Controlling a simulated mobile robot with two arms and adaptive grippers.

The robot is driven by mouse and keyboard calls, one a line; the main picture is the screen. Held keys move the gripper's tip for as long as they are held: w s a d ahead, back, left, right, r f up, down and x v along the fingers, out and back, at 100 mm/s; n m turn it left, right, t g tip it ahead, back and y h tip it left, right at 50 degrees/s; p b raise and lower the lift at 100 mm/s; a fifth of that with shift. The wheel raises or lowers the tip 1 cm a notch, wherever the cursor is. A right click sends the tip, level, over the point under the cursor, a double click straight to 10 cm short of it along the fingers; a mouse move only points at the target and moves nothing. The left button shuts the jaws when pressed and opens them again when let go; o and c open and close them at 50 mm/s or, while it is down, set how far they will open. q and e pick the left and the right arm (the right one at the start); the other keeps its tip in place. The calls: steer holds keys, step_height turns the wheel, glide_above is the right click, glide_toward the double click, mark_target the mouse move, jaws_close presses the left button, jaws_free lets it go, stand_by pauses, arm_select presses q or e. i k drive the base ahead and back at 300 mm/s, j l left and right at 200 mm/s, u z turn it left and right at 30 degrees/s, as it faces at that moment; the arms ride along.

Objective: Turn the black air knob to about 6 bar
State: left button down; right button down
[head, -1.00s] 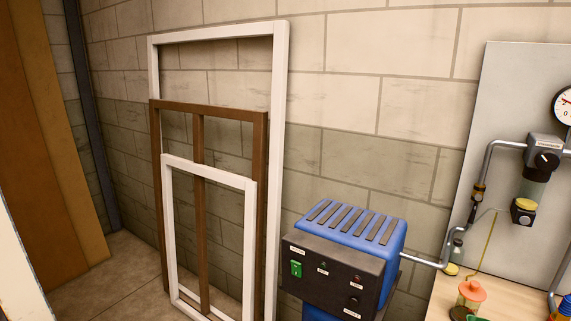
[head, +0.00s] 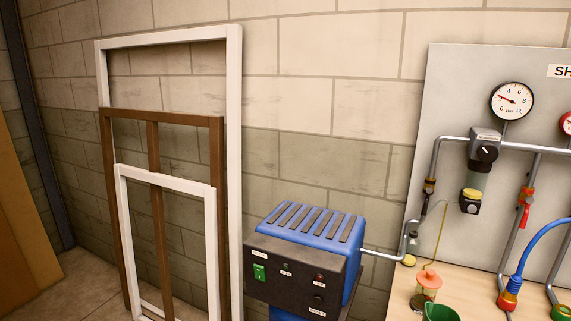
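The black air knob (head: 487,153) sits on the front of a dark regulator block on the grey wall panel, at the right of the head view. A light line on its face marks its setting. A round white pressure gauge (head: 512,101) stands just above it, marked in bar. Its red needle points to the upper left, seemingly near the 2; it is too small to read exactly. Below the knob hangs a filter bowl (head: 472,183) with a yellow ring. Neither of my grippers is in view.
A blue machine with a black control box (head: 296,276) stands left of the panel (head: 440,110). A wooden bench top (head: 465,285) below the panel holds an orange-lidded jar (head: 426,286) and a green funnel (head: 441,312). White and brown frames (head: 233,150) lean on the wall.

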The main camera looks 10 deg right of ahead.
mark_target(487, 152)
steer(key=z, duration=1.45)
